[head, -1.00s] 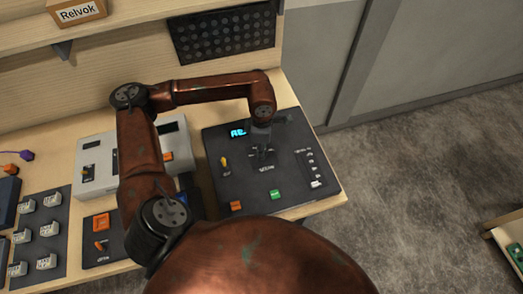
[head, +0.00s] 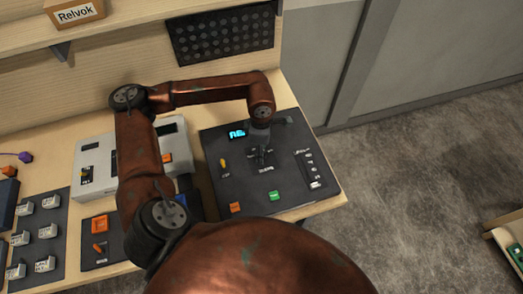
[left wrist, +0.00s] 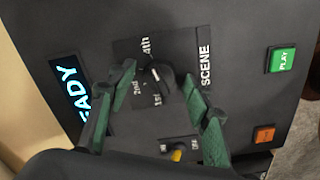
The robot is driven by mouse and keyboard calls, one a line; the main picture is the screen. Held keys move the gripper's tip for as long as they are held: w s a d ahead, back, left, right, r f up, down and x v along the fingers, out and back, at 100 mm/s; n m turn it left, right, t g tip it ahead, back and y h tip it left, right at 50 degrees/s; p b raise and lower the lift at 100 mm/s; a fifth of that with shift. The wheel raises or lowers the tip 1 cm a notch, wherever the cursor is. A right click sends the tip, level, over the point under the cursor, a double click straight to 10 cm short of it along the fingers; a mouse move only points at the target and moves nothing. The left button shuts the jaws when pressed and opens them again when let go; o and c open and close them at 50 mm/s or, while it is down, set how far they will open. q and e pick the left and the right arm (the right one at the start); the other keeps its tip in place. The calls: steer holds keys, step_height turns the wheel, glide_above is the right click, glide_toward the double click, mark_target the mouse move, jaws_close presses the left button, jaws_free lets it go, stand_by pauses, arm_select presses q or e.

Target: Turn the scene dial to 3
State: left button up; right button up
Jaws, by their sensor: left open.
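The scene dial (left wrist: 158,76) is a round dark knob on the black console (left wrist: 230,30), beside the word SCENE. Labels 4th, 2nd and 1st show around it; a 3rd label is not visible, and I cannot tell surely which label the knob points to. My left gripper (left wrist: 161,76) is open, its green fingers on either side of the dial in the left wrist view. I cannot tell whether they touch it. In the head view my left gripper (head: 262,157) hangs over the middle of the console and mostly covers the dial.
A lit display (head: 237,133) reads in part "READY" in the wrist view. A green PLAY button (left wrist: 282,60), an orange button (left wrist: 264,134) and a yellow-tipped switch (left wrist: 177,154) surround the dial. A slider panel (head: 312,170) lies to the right. A grey box (head: 95,165) stands left.

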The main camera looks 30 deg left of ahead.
arm_select(q)
step_height(320, 180, up, 12)
stand_by(0.6)
steer(key=shift+c, duration=0.2)
